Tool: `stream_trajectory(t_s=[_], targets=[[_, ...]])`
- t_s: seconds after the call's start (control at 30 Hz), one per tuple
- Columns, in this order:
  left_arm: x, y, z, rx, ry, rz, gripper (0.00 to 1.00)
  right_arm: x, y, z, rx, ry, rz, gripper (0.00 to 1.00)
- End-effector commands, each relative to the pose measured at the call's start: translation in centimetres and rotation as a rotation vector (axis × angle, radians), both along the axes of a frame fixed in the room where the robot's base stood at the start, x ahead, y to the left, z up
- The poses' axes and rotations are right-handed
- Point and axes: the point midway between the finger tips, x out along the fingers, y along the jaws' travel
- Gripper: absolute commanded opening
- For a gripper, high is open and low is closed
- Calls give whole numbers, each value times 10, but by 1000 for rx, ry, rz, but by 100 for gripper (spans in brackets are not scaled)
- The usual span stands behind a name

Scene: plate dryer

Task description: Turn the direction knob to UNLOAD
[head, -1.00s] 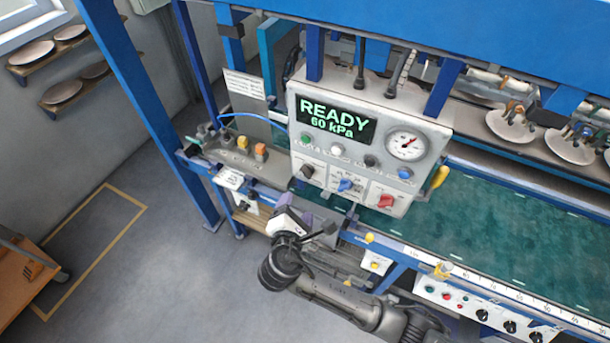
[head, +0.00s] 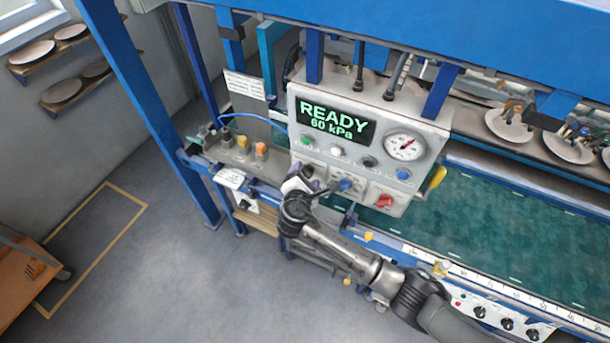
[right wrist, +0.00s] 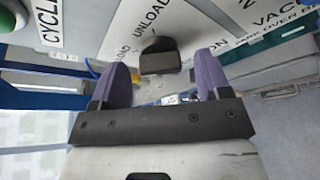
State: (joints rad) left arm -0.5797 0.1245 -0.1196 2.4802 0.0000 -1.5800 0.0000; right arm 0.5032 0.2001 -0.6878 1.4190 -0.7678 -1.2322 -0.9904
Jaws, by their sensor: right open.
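The direction knob (right wrist: 158,58) is small and dark, on a white plate lettered UNLOAD and, partly hidden, what looks like LOAD. In the right wrist view it stands between and beyond my purple fingertips, with no visible contact. I cannot tell where its pointer is set. My right gripper (right wrist: 161,80) is open and empty. In the head view my right gripper (head: 291,183) is at the lower left of the grey control box (head: 333,158), where it covers part of the knob's area. My left gripper is not in view.
The box carries a display (head: 337,119) reading READY 60 kPa, a gauge (head: 404,146), a blue knob (head: 345,184) and a red knob (head: 384,201) to the right. A yellow handle (head: 437,177) sticks out at its right side. A green belt (head: 490,224) runs behind.

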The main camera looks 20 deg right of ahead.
Motion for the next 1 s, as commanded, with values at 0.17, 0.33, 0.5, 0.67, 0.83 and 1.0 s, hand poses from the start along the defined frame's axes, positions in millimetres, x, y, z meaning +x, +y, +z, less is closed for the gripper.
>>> stream_trajectory(t_s=[0.17,0.33,0.5,0.67,0.83,1.0], targets=[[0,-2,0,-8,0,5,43,2,-2,-1,0,0,0,70],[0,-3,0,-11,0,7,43,2,-2,-1,0,0,0,70],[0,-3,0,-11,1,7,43,2,-2,-1,0,0,0,56],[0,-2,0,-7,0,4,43,2,-1,-1,0,0,0,41],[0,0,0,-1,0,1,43,2,-1,-1,0,0,0,24],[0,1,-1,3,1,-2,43,2,-1,-1,4,-4,0,21]])
